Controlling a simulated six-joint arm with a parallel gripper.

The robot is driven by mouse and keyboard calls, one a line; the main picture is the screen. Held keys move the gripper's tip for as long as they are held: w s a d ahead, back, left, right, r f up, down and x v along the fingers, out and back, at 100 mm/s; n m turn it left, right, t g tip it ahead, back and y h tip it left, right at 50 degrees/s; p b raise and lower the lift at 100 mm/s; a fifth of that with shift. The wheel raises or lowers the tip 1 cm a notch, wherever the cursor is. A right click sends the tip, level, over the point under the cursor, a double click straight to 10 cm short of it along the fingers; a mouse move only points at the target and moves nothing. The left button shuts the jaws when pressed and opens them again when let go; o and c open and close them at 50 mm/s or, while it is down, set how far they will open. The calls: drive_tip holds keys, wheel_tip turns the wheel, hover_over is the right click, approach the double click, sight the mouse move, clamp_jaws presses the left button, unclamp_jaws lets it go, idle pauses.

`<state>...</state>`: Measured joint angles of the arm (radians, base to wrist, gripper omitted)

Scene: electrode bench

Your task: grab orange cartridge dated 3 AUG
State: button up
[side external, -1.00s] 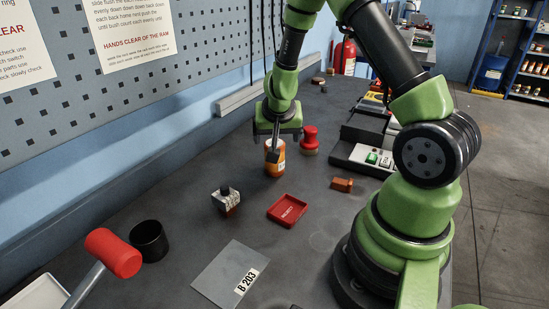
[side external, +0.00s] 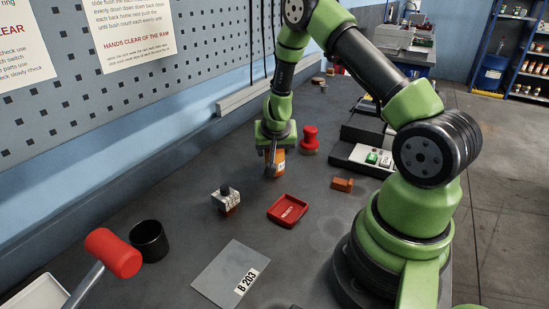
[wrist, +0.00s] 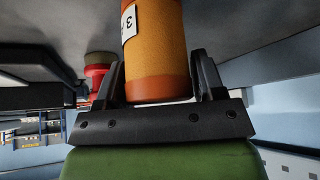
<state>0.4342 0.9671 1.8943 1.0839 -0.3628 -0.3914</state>
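The orange cartridge (side external: 279,158) stands on the dark bench, largely hidden behind my gripper (side external: 273,170) in the side view. In the wrist view the cartridge (wrist: 158,50) lies between the two black fingers of my gripper (wrist: 158,75), one on each side. The fingers look open, with narrow gaps beside the cartridge. A white label with black print, partly cut off by the frame, shows a 3 and part of a letter; the rest of the date is not readable.
A red-topped piece (side external: 310,139) stands close behind right. A red tray (side external: 289,211), a small white-labelled block (side external: 226,200) and an orange-brown piece (side external: 342,184) lie nearer. A black cup (side external: 149,240) and red-headed mallet (side external: 113,253) are at front left.

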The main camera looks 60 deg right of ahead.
drive_tip(key=c, duration=0.6)
wheel_tip(320, 180, up, 9)
drive_tip(key=shift+f, duration=0.1)
drive_tip(key=shift+r, duration=0.6)
